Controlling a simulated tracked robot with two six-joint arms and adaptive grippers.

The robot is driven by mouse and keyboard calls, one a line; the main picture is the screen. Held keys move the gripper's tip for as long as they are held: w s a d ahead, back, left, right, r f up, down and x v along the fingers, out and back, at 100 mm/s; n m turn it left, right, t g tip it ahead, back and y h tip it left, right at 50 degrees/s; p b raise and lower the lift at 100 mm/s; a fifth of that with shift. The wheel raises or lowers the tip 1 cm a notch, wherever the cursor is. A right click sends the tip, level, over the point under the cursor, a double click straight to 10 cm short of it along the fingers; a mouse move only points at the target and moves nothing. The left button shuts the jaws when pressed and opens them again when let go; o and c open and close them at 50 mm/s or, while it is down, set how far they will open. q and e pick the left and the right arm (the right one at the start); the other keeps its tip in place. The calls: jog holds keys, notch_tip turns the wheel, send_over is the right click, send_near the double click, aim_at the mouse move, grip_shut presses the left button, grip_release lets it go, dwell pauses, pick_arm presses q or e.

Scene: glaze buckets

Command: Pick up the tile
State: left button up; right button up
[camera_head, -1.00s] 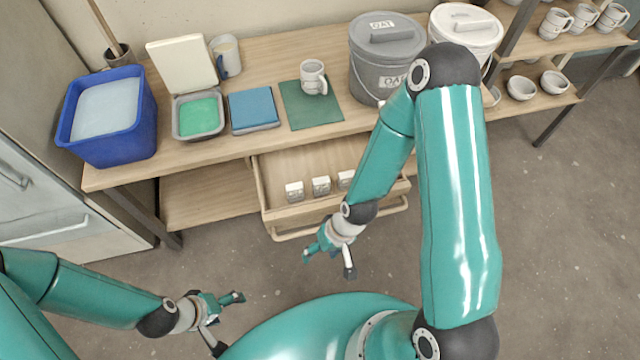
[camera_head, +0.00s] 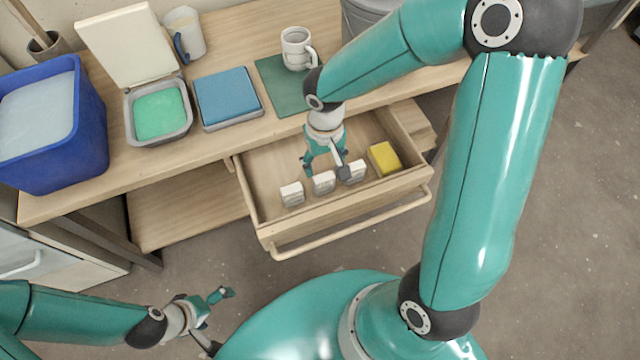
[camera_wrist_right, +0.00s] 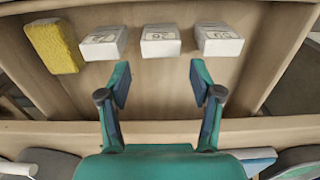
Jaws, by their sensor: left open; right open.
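Three small white tiles stand in a row in the open drawer: a left one (camera_head: 292,195), a middle one (camera_head: 324,182) and a right one (camera_head: 356,171). In the right wrist view they carry dark number marks; the middle tile (camera_wrist_right: 160,41) lies ahead of the gap between my fingers, with one tile (camera_wrist_right: 103,43) to its left and one (camera_wrist_right: 218,40) to its right. My right gripper (camera_head: 325,168) is open and empty over the drawer, close to the middle tile; its fingers (camera_wrist_right: 158,84) show apart. My left gripper (camera_head: 219,319) is open and empty, away from the table.
The drawer (camera_head: 345,222) also holds a yellow sponge (camera_head: 384,158).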

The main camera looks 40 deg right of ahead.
aim_at(325, 176)
notch_tip(325, 176, down, 5)
jog(key=shift+s+r+b, duration=0.1)
jog(key=shift+r+b, duration=0.1)
jog(key=shift+b, duration=0.3)
jog(key=shift+a+f+b, duration=0.1)
jog(key=shift+f+b, duration=0.7)
jog(key=shift+f, duration=2.05)
jog(key=c, duration=1)
